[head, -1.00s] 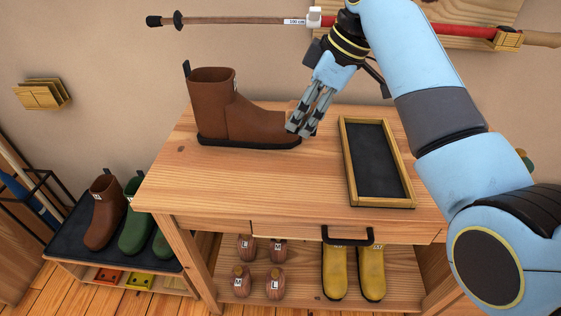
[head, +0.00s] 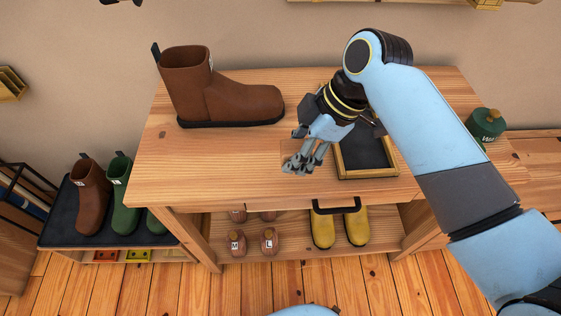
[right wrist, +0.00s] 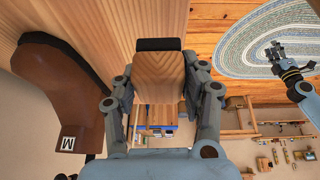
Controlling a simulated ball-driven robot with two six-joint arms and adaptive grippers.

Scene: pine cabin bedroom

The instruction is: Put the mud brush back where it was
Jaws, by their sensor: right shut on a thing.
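The mud brush, a wooden block (right wrist: 158,78) with a dark strip at its far end, sits between the fingers of my right gripper (right wrist: 160,88) in the right wrist view. In the head view my right gripper (head: 303,165) is over the bench top, right of and nearer than the brown boot's toe, beside the tray's left edge. The brush blends into the wood there, and its height above the bench is unclear. The brown boot (head: 205,95) stands upright on the bench. My left gripper (right wrist: 277,57) shows small in the right wrist view; its opening is unclear.
A wood-rimmed tray (head: 370,174) with a dark bottom lies on the bench (head: 220,165), partly behind my right arm. A green lidded container (head: 486,126) is at far right. Brown and green boots stand on a low rack at left. The bench's left front is clear.

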